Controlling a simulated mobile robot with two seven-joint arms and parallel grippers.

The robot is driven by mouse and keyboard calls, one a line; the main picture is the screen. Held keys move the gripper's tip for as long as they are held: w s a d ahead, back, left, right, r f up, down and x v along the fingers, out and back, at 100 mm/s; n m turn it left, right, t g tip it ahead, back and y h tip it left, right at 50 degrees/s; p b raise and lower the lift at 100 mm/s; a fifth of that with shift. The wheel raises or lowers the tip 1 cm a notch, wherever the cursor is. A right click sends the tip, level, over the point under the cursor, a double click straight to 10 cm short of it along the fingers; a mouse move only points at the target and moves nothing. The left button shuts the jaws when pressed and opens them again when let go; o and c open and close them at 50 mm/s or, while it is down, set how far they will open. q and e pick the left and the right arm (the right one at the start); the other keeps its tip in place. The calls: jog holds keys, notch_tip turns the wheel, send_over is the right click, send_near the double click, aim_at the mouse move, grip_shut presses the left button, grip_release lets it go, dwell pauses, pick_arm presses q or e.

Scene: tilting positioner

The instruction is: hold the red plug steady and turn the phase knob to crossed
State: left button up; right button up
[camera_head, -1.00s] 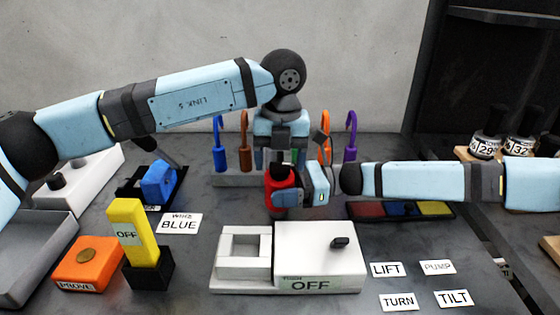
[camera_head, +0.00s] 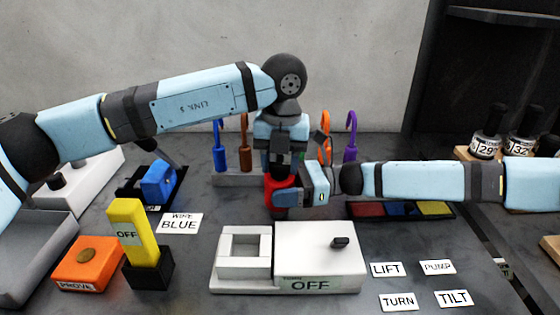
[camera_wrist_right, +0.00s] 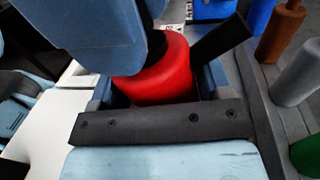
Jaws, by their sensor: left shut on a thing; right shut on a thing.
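The red plug (camera_head: 281,189) stands upright behind the white box, and its red body also shows in the right wrist view (camera_wrist_right: 160,75). My right gripper (camera_head: 289,194) comes in from the right and is shut on the plug's side. My left gripper (camera_head: 284,168) points down from above and is shut at the plug's top, where the phase knob sits. The knob is hidden by the left gripper, so its setting cannot be read. In the right wrist view a dark bar (camera_wrist_right: 221,40) sticks out beside the red body.
A white box (camera_head: 320,250) labelled OFF stands in front of the plug. A rack (camera_head: 232,180) with several coloured hooked pieces is behind. A yellow switch (camera_head: 128,222), an orange block (camera_head: 88,264) and a blue piece (camera_head: 158,181) are at left. Label cards lie front right.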

pick_arm(q)
jog(key=m, duration=0.4)
jog(key=shift+m+y, duration=0.3)
jog(key=shift+y, duration=0.1)
jog(key=m, duration=0.3)
jog(key=shift+m+t, duration=0.3)
jog(key=m, duration=0.4)
jog(key=shift+s+d+m+t+y, duration=0.1)
jog(key=shift+m+t+y, duration=0.2)
jog(key=shift+y, duration=0.1)
jog(key=m, duration=0.4)
jog(key=shift+t, duration=0.3)
jog(key=m, duration=0.5)
jog(key=shift+s+t, duration=0.1)
jog(key=shift+t, duration=0.3)
jog(key=m, duration=0.4)
jog(key=shift+m+t, duration=0.3)
jog(key=m+h, duration=0.1)
jog(key=m, duration=0.3)
jog(key=shift+m+t+h, duration=0.3)
jog(key=shift+m, duration=1.9)
